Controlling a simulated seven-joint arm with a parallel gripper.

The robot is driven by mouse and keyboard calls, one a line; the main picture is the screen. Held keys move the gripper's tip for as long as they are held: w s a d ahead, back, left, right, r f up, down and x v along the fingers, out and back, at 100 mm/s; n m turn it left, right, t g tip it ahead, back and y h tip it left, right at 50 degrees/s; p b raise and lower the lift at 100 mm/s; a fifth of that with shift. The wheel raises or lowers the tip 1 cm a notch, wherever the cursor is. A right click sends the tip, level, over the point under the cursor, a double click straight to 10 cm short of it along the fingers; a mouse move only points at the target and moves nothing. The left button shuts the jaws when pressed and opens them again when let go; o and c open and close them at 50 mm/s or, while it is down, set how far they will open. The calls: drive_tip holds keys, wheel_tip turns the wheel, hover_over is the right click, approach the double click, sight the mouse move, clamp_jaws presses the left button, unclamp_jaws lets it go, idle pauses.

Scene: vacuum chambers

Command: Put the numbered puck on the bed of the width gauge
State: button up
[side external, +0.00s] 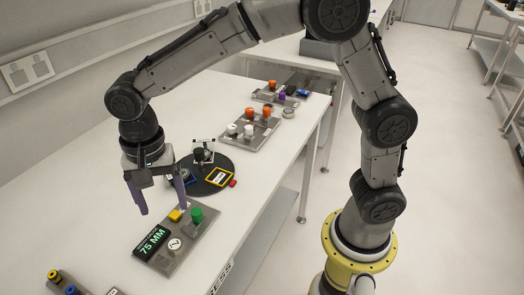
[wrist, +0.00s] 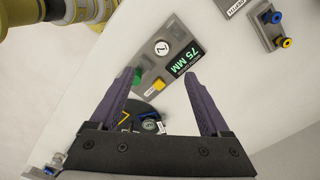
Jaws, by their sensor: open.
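A grey plate (side external: 188,250) with a black display reading 75 MM (side external: 153,243), which looks like the width gauge, lies near the table's front edge. It carries a green knob (side external: 196,214), a yellow block (side external: 176,215) and a white round piece with a black mark (side external: 175,245). In the wrist view this marked piece (wrist: 161,47) sits beside the display (wrist: 187,60); I cannot tell whether it is a loose puck or a fixed dial. My gripper (side external: 165,209) is open and empty above the table, left of the plate. Both fingers (wrist: 158,74) show apart in the wrist view.
A black disc (side external: 222,160) behind the plate carries a round dark piece (side external: 188,176), a yellow-framed tile (side external: 219,177) and a white-framed upright item (side external: 203,150). Plates with orange knobs (side external: 266,112) stand farther back. Yellow and blue knobs (side external: 54,275) are at the lower left.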

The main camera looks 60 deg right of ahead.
drive_tip(key=s+d+r+n+t, duration=0.25)
drive_tip(key=s+d+r, duration=0.2)
drive_tip(key=d, duration=0.25)
drive_tip(key=s+d+r+n+t, duration=0.1)
drive_tip(key=s+d+r+n, duration=0.3)
drive_tip(key=d, duration=0.3)
drive_tip(key=s+d+f+n+t, duration=0.1)
drive_tip(key=s+d+n+t, duration=0.1)
drive_tip(key=s+d, duration=0.4)
drive_tip(key=s+n, duration=0.1)
drive_tip(key=s, duration=0.4)
drive_tip(key=shift+s+f+n, duration=0.15)
drive_tip(key=shift+f+n, duration=0.05)
drive_tip(key=shift+n, duration=0.15)
